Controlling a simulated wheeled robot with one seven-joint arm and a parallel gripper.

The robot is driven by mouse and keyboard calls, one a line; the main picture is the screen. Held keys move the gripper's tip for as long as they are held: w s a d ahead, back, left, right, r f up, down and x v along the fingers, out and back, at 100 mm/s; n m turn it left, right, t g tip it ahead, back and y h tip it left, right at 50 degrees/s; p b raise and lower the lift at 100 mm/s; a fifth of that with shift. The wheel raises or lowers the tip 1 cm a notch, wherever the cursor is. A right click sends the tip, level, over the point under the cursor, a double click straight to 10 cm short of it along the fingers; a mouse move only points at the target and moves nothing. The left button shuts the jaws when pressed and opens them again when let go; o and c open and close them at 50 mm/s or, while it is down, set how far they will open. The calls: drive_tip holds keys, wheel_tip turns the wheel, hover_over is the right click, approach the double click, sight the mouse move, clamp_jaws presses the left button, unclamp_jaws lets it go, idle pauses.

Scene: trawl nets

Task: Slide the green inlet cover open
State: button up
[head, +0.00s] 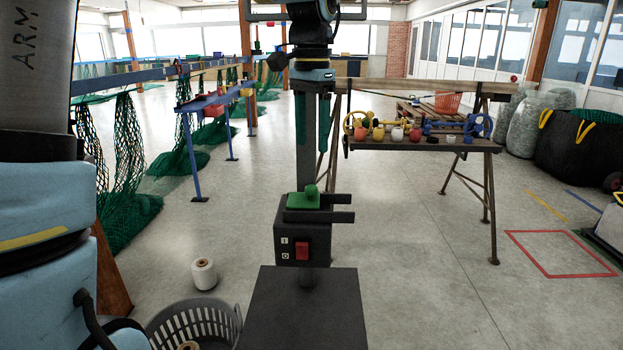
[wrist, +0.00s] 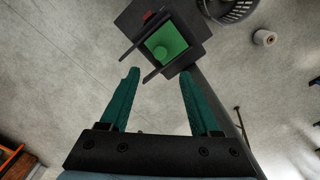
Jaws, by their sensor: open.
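The green inlet cover (head: 303,202) is a small flat plate with a round green knob (head: 312,190) on top. It sits on a black box (head: 284,232) between two dark rails that stick out past the box to the right in the head view. The cover also shows in the wrist view (wrist: 172,38), beyond my fingertips. My gripper (head: 311,148) points down above the cover with its green fingers apart. In the wrist view my gripper (wrist: 160,72) is open and empty, with the knob (wrist: 160,53) between and beyond the fingertips, apart from them.
A red switch (head: 301,251) is on the box's front. A grey basket (head: 165,322) and a white spool (head: 204,274) stand on the floor at left. A wooden trestle table (head: 420,146) stands behind right.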

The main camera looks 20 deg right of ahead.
sight(311, 187)
wheel_tip(311, 187, down, 10)
drive_tip(key=shift+r+p, duration=0.1)
drive_tip(key=shift+p, duration=0.55)
drive_tip(key=shift+a, duration=0.1)
clamp_jaws()
idle(1.0)
